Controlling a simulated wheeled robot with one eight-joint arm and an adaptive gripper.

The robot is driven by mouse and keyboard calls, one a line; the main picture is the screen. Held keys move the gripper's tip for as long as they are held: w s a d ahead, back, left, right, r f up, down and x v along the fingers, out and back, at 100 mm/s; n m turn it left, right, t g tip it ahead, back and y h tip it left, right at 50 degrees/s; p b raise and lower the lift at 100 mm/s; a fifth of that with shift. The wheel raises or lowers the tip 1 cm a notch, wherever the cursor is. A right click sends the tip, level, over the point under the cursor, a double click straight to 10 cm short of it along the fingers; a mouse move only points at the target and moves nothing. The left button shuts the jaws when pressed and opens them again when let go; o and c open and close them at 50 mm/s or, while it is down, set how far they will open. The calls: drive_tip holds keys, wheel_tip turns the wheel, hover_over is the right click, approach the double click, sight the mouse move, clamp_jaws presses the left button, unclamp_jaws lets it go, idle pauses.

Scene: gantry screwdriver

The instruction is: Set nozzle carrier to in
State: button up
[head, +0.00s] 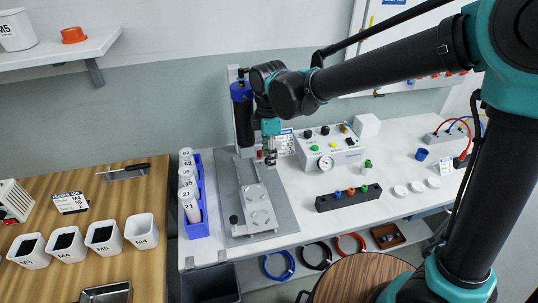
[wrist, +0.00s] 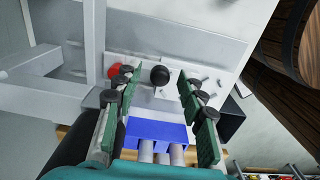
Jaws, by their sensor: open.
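The gantry screwdriver's pale carrier plate (head: 251,191) with round pads lies on the grey base plate (head: 279,216). I take this to be the nozzle carrier; I cannot read its in or out setting. A black knob (head: 233,219) is at its front left, and a red knob (head: 259,154) is near its back. My gripper (head: 270,158) is above the back of the plate, pointing down, open and empty. In the wrist view its fingers (wrist: 158,82) stand apart, with a black ball knob (wrist: 160,75) seen between them and a red knob (wrist: 115,71) by the left fingertip. Contact cannot be judged.
The gantry column (head: 242,122) with its blue-and-black driver stands behind. A control box (head: 330,147) and a dark rack (head: 348,198) are to the right. A stool (head: 350,282) is in front.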

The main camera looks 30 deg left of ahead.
wheel_tip(320, 180, up, 12)
idle(0.6)
drive_tip(key=shift+c, duration=0.3)
